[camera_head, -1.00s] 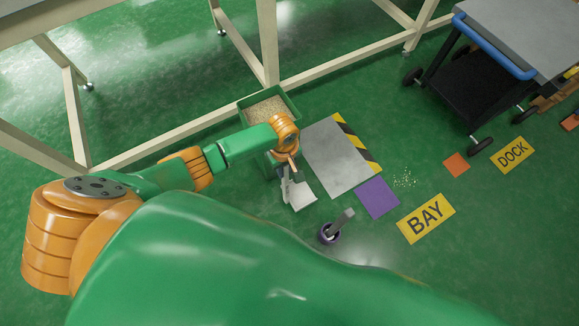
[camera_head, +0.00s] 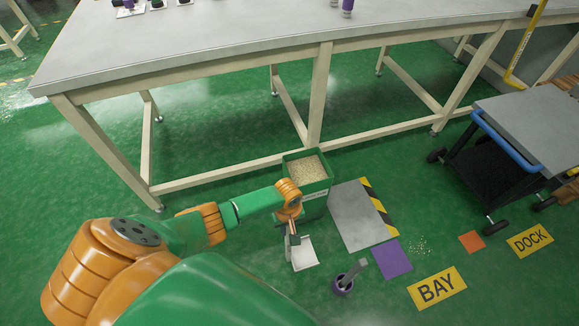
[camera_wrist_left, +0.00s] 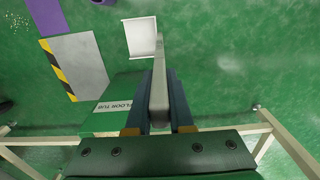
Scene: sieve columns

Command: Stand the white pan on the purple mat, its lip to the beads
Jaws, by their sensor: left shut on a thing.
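My left gripper (camera_head: 293,238) is shut on the grey handle (camera_wrist_left: 159,85) of the white pan (camera_head: 303,255). The pan also shows at the top of the left wrist view (camera_wrist_left: 140,37), beyond the fingertips. I cannot tell whether it touches the floor. The purple mat (camera_head: 391,260) lies flat on the floor to the right of the pan, bare and apart from it. The beads (camera_head: 420,247) are scattered on the floor just right of the mat. My right gripper is not in view.
The green floor tub (camera_head: 307,170) of beads stands behind the gripper. A grey plate with a striped edge (camera_head: 362,215) lies behind the mat. BAY (camera_head: 437,288) and orange (camera_head: 471,242) markers lie right.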

